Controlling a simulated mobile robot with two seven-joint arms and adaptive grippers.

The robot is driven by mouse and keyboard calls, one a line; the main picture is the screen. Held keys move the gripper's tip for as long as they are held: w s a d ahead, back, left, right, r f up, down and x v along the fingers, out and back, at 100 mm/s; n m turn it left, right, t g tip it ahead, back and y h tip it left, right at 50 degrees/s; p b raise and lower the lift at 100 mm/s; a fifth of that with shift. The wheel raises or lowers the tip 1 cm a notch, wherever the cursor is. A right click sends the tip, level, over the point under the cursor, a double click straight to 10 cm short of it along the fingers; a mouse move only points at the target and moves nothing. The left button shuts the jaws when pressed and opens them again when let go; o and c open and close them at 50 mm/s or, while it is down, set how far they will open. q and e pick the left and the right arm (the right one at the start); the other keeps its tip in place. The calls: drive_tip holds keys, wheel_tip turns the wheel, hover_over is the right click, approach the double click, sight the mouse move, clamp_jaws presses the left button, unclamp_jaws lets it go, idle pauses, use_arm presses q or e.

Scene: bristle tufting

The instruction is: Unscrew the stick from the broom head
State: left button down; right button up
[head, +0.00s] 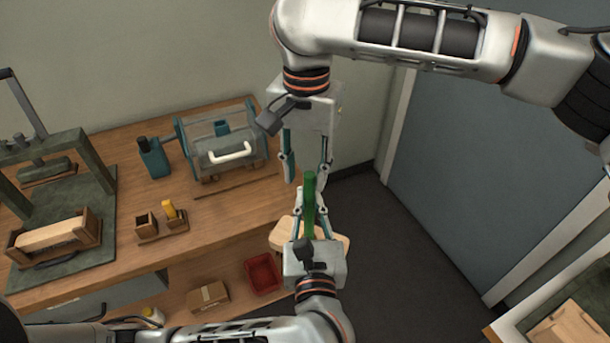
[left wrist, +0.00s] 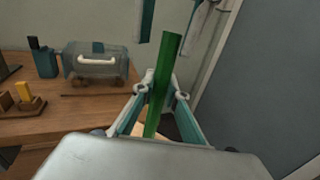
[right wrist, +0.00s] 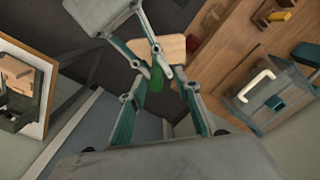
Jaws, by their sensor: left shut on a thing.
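My left gripper (head: 311,212) is shut on the green stick (head: 309,190), which stands nearly upright. The stick also shows in the left wrist view (left wrist: 163,85), rising between the fingers. A pale wooden block (head: 339,241), apparently the broom head, shows behind and below the left gripper; it also shows in the right wrist view (right wrist: 170,45). Where stick and block meet is hidden. My right gripper (head: 307,172) points down from above, open, its fingers apart on either side of the stick's top end. In the right wrist view the green tip (right wrist: 155,82) lies between them.
A workbench (head: 225,215) at left holds a clear drum with a white handle (head: 230,153), a teal bottle (head: 153,158), small wooden boxes (head: 147,223) and a press (head: 60,190). A red bin (head: 262,272) and a carton (head: 207,297) sit on the lower shelf.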

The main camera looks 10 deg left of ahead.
drive_tip(key=shift+o, duration=0.3)
drive_tip(key=shift+s+r, duration=0.1)
drive_tip(key=shift+r, duration=1.35)
wheel_tip(320, 180, up, 7)
drive_tip(key=s+d+n+t, duration=0.1)
drive_tip(key=s+n+t, duration=0.1)
drive_tip(key=n, duration=0.3)
drive_tip(key=f, duration=0.4)
drive_tip(key=w+f, duration=0.1)
drive_tip(key=f, duration=0.2)
drive_tip(key=w+f, duration=0.1)
drive_tip(key=f, duration=0.3)
drive_tip(key=shift+w+a+f, duration=0.1)
drive_tip(key=shift+a+f, duration=0.05)
drive_tip(key=shift+f, duration=0.15)
clamp_jaws()
drive_tip(key=shift+n+y, duration=0.4)
drive_tip(key=shift+n, duration=0.8)
drive_tip(key=shift+n+g, duration=0.3)
drive_tip(key=shift+n, duration=0.5)
